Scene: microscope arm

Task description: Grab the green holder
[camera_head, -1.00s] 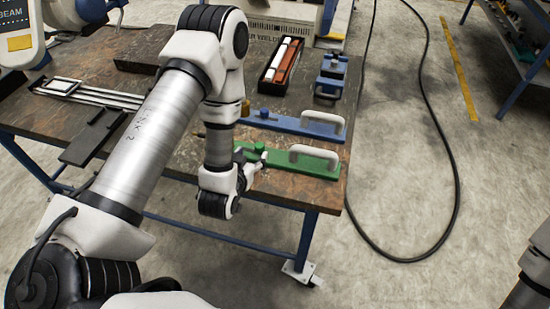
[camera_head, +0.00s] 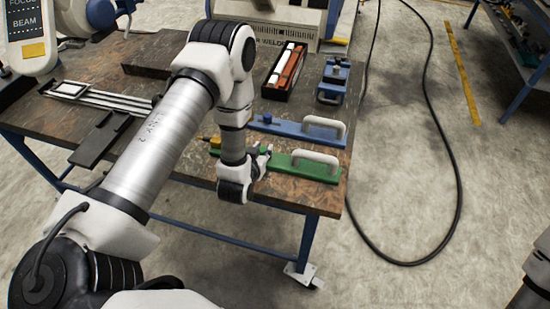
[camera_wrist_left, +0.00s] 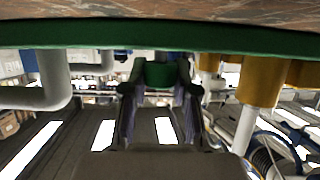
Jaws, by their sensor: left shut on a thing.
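The green holder (camera_head: 318,170) is a flat green bar with a white handle, lying at the table's front right edge. In the left wrist view its green bar (camera_wrist_left: 230,41) crosses the top, with the white handle (camera_wrist_left: 55,85) at left and a yellow knob (camera_wrist_left: 262,80) at right. My left gripper (camera_head: 265,156) is at the bar near the handle's left end. In the left wrist view my left gripper (camera_wrist_left: 160,84) has its fingers on both sides of the holder's green knob (camera_wrist_left: 160,73), shut on it. My arm hides part of the bar. My right gripper is not in view.
A similar blue holder (camera_head: 290,129) with a white handle lies just behind. A black tray (camera_head: 284,72) with white and red bars and a blue clamp (camera_head: 333,80) stand farther back. A black cable (camera_head: 437,130) lies on the floor at right.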

